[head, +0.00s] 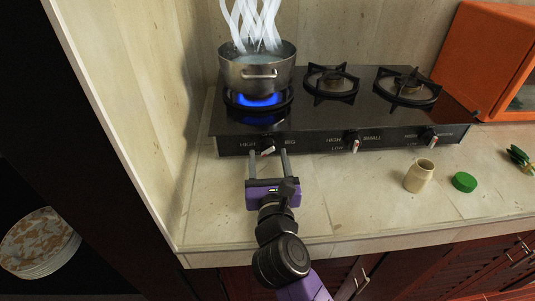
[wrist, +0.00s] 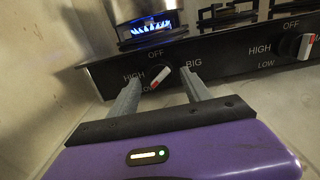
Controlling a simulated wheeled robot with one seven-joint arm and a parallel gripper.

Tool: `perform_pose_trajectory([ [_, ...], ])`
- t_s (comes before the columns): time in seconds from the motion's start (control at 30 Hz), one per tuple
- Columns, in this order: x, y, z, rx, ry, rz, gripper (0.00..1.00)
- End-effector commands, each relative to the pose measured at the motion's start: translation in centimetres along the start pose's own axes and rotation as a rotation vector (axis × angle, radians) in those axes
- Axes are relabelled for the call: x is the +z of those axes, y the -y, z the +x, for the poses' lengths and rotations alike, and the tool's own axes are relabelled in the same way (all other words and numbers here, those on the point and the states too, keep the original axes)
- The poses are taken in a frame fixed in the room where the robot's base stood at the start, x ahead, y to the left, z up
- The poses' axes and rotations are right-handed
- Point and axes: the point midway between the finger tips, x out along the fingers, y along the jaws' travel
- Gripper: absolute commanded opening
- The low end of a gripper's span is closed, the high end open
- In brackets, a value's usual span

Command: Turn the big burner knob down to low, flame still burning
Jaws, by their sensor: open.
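The big burner knob (head: 268,150) is on the left of the stove's front panel, beside the word BIG. In the wrist view the knob (wrist: 161,75) has a pale bar lying diagonally, from lower left to upper right; its exact setting is hard to read. A blue flame (head: 259,99) burns under the steaming metal pot (head: 256,73). My gripper (head: 267,155) is open, its two fingers on either side of the knob; I cannot tell whether they touch it.
The black stove (head: 310,118) has two unlit burners to the right and two more knobs on its panel. A beige jar (head: 419,176) and a green lid (head: 464,182) lie to the right. A wall is close on the left.

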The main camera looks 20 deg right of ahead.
Motion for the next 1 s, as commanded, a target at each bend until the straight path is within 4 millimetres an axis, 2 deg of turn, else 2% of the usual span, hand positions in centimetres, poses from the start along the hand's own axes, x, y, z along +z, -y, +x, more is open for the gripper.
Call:
perform_pose_trajectory([
  [0.2, 0.0, 0.0, 1.5, 0.0, 0.0, -0.001, 0.57],
  [0.47, 0.0, 0.0, 1.6, 0.001, 0.0, -0.002, 0.57],
  [0.7, 0.0, 0.0, 1.6, 0.001, 0.0, -0.002, 0.1],
  [0.77, 0.0, 0.0, 1.6, 0.001, 0.0, -0.002, 0.0],
  [1.0, 0.2, 0.0, 1.6, 0.001, -0.001, -0.023, 0.0],
])
